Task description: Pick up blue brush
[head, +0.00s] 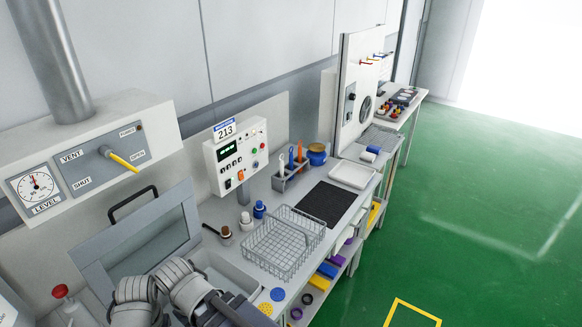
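A grey holder (291,177) on the bench holds several upright tools. One has a blue handle (291,158), between a white one (282,164) and an orange one (299,153); it may be the blue brush, but its lower end is hidden in the holder. Another small blue item (373,150) lies farther back near a wire rack; I cannot tell what it is. A dark gripper (228,312), apparently my left, is at the bottom edge by the sink, far from the holder. Its fingertips are not clear. My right gripper is not in view.
A wire basket (284,243), a black mat (327,203) and a white tray (352,174) line the bench. Small bottles (259,209) stand behind the basket. A control box (236,155) rises behind the bench.

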